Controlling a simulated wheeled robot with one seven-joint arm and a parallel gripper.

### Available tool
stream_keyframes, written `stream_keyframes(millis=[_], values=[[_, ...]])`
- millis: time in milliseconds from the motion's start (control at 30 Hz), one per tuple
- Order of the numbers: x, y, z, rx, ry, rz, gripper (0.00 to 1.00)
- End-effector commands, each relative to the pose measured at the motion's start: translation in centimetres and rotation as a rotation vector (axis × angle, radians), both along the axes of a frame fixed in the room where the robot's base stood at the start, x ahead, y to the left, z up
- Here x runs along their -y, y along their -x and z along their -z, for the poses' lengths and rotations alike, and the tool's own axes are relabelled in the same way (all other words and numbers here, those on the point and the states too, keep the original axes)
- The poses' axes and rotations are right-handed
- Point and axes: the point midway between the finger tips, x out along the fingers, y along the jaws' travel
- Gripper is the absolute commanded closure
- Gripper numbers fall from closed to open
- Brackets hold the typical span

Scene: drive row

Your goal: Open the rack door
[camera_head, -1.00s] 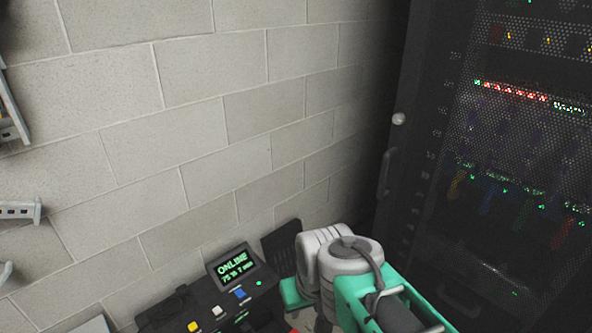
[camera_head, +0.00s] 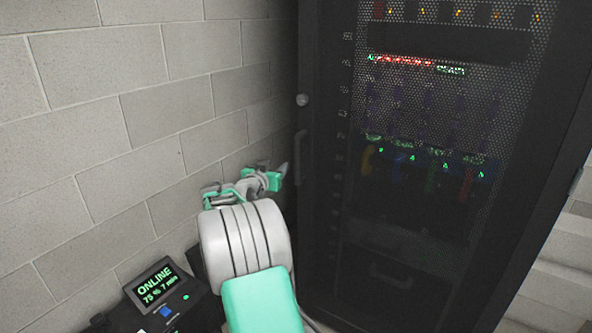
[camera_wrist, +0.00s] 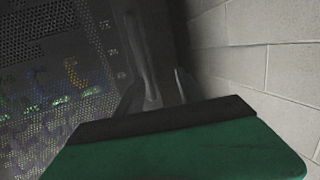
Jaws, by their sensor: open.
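The rack door (camera_head: 430,120) is a dark perforated panel, closed, with lit equipment showing through it. Its vertical handle (camera_head: 299,157) is on the left edge, below a round pale knob (camera_head: 302,100). My gripper (camera_head: 284,172) is just left of the handle, at its lower part. In the wrist view the handle (camera_wrist: 142,60) runs upright between the two open fingers of my gripper (camera_wrist: 157,88). I cannot tell whether they touch it. The green hand body hides the lower part of that view.
A pale block wall (camera_head: 130,110) stands close on the left of the rack. A black box with an ONLINE screen (camera_head: 156,284) is at the lower left. A pale slatted surface (camera_head: 560,255) lies right of the rack.

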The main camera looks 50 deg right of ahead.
Motion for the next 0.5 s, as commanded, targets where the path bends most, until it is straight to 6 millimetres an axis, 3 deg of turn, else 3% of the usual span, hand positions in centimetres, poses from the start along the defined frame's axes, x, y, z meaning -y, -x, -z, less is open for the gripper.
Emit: stream_keyframes(millis=[33,100,500], values=[[2.3,0.8,0.9,0.020,0.052,0.038,0.56],[4.0,1.6,0.6,0.038,0.109,0.068,0.56],[10.6,0.2,-0.1,0.047,0.133,0.080,0.56]])
